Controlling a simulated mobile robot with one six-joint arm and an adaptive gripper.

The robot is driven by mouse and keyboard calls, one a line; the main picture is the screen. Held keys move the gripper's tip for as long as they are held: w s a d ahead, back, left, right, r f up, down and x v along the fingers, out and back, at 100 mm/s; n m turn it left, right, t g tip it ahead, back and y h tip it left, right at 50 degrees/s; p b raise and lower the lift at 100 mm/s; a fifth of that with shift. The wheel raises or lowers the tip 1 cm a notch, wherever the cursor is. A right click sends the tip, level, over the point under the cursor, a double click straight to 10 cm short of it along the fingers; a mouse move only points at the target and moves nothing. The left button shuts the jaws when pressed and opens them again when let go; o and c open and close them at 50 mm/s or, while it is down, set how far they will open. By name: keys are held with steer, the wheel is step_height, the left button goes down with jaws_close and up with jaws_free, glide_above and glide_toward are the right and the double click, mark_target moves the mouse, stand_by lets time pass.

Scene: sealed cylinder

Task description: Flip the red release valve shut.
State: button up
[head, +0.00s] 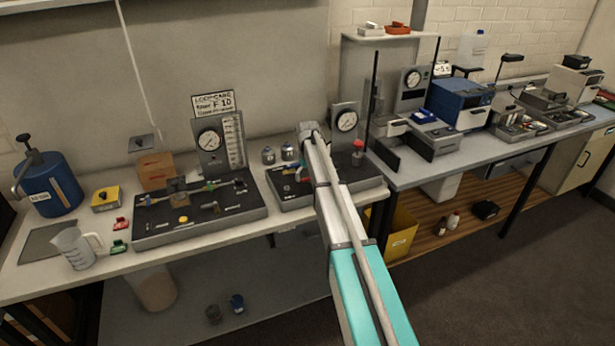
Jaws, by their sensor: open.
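A black-topped test board (290,192) with a round dial (347,121) stands at the right end of the near bench, partly hidden by my arm. A red knob (358,146) stands upright at its right side. A small red part (299,171) shows just left of my arm. I cannot tell which of these is the release valve, or how it is set. My arm reaches up from the bottom over this board, and its far visible end is just left of the dial. My gripper is not visible.
A larger board (150,238) with a gauge panel stands left of it. A blue cylinder (55,185), a clear jug (75,248) and a small red part (121,224) are farther left. A second bench (440,170) with instruments runs right. Bare bench shows along the front edge.

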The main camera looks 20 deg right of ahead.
mark_target(308, 179)
steer(key=shift+s+n, duration=0.1)
steer(key=shift+n, duration=0.5)
steer(key=shift+r+n, duration=0.15)
steer(key=shift+n, duration=0.15)
step_height(308, 179, up, 14)
steer(key=p, duration=1.4)
steer(key=s+a+f+m+b, duration=0.1)
steer(key=s+f+b, duration=0.4)
steer(key=s, duration=0.5)
steer(key=s+a+f+m+b, duration=0.1)
steer(key=s+a+f+b, duration=0.3)
steer(key=s, duration=0.6)
steer(key=s+a+f+m+b, duration=0.1)
steer(key=s+a+f+b, duration=0.1)
steer(key=s+f+b, duration=0.6)
steer(key=shift+s+a+f+m, duration=0.15)
steer(key=shift+s+a+m, duration=0.25)
steer(key=shift+s, duration=0.85)
steer(key=s, duration=0.6)
steer(key=shift+a+m, duration=0.4)
steer(key=shift+a, duration=0.05)
